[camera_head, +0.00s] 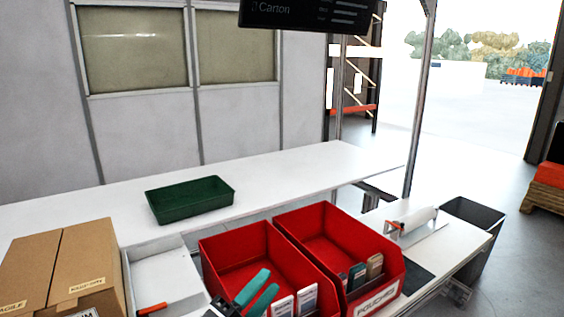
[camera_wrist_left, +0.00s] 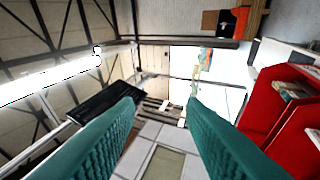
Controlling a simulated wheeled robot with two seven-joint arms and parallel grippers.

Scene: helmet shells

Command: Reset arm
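My left gripper (camera_head: 271,279) shows at the bottom of the head view, with two teal fingers pointing up and right. It is in front of the left red bin (camera_head: 228,248) and overlaps it in the picture. In the left wrist view the fingers of my left gripper (camera_wrist_left: 161,104) stand apart with nothing between them, so it is open and empty. That view looks up toward the ceiling and the far wall, with a red bin (camera_wrist_left: 265,105) at its right. My right gripper is in neither view.
A second red bin (camera_head: 335,232) holds several small packages. A green tray (camera_head: 190,200) stands on the white table (camera_head: 300,170). A cardboard box (camera_head: 75,265) and a white tray (camera_head: 165,275) are at the left. A grey waste bin (camera_head: 475,215) stands at the right. A dark sign (camera_head: 308,14) hangs above.

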